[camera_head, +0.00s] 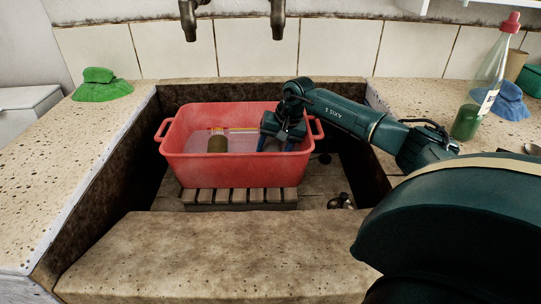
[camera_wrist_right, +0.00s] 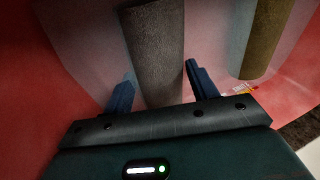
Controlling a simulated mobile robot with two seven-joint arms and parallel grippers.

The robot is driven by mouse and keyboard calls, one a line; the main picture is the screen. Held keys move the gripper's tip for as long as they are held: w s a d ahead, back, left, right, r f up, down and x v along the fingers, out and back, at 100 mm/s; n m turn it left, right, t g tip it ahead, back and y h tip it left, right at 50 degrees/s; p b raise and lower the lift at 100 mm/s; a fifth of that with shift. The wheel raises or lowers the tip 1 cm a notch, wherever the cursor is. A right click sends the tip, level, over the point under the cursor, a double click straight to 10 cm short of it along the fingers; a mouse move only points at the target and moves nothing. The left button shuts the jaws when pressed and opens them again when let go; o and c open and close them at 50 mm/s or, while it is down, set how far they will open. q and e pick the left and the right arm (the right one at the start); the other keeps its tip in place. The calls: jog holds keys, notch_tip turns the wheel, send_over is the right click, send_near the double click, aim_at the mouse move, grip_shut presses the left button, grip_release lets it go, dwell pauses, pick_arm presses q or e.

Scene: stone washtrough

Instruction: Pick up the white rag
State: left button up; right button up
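No clearly white rag shows. In the right wrist view a grey, rough, roll-like cylinder (camera_wrist_right: 157,45) stands between the two fingers of my right gripper (camera_wrist_right: 160,88); it may be the rag rolled up in shadow, but I cannot tell. The fingers are spread, with a gap beside the left one. In the head view my right gripper (camera_head: 280,138) reaches down into the red tub (camera_head: 235,172) at its right side and hides that roll. My left gripper is not in view.
An olive-brown roll (camera_head: 217,144) is in the tub, also in the wrist view (camera_wrist_right: 262,38). The tub stands on a wooden slat rack (camera_head: 240,196) in the stone trough. Two taps hang above.

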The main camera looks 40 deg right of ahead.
jog(key=c, duration=0.6)
jog(key=shift+r, duration=0.1)
